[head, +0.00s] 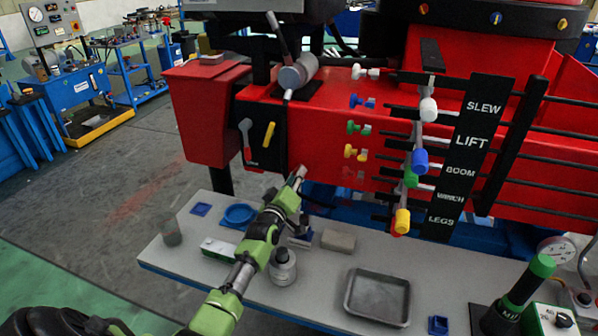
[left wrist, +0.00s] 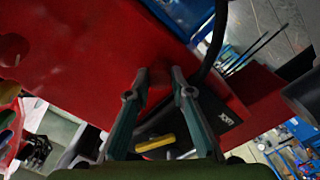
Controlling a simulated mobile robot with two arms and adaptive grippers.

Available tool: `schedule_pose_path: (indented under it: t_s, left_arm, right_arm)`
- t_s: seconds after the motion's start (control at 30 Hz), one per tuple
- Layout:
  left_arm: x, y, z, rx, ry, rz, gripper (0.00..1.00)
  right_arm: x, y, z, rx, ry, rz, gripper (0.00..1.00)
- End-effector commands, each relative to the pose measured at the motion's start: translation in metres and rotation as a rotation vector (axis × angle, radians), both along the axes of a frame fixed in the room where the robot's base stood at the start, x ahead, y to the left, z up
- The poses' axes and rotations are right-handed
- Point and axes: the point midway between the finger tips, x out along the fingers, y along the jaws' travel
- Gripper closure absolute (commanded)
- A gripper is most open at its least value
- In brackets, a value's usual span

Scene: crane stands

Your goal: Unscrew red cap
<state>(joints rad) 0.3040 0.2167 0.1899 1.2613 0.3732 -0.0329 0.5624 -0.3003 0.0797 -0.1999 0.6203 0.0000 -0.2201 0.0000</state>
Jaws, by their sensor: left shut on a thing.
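My left gripper (head: 299,174) reaches across the bench to the lower part of the red crane body (head: 325,130). In the left wrist view its two fingers (left wrist: 161,82) stand a little apart, pointing at the red surface. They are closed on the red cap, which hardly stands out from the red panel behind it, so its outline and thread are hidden. My right gripper is in neither view.
Colored valve handles (head: 358,128) and control levers (head: 420,160) stick out to the right.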

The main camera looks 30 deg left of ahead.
Motion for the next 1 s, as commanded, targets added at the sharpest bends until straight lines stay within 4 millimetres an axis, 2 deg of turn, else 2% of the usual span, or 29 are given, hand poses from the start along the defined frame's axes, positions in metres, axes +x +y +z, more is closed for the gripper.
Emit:
schedule_pose_path:
  t_s: [0.03, 0.1, 0.2, 0.43, 0.47, 0.53, 0.77, 0.83, 1.0]
  left_arm:
    - [-0.0011, -0.0016, -0.0062, -0.087, -0.009, -0.002, 1.0]
    - [-0.0011, -0.0019, -0.0065, -0.204, -0.037, -0.002, 1.0]
    - [-0.0011, -0.002, -0.0061, -0.313, -0.064, -0.001, 1.0]
    - [-0.0012, -0.0018, -0.0057, -0.337, -0.07, -0.001, 1.0]
    - [-0.0012, -0.0018, -0.0057, -0.336, -0.07, -0.001, 0.76]
    - [-0.0011, -0.0017, -0.0054, -0.335, -0.07, -0.001, 0.59]
    - [-0.0006, -0.0007, -0.0024, -0.332, -0.075, -0.001, 0.59]
    - [-0.0007, -0.0007, -0.0023, -0.332, -0.075, 0.0, 0.65]
    - [-0.0004, -0.0004, -0.0013, -0.331, -0.077, 0.0, 0.65]
  right_arm:
    - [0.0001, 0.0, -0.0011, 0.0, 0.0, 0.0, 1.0]
    - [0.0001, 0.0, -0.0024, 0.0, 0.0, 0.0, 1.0]
    - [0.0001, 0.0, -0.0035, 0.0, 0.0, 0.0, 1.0]
    - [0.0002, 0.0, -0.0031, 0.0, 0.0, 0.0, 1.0]
    - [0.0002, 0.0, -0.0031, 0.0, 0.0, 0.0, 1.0]
    - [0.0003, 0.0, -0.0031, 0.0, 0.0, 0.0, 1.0]
    - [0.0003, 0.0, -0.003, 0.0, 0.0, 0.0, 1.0]
    - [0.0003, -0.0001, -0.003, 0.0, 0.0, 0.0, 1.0]
    - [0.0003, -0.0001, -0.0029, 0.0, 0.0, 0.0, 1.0]
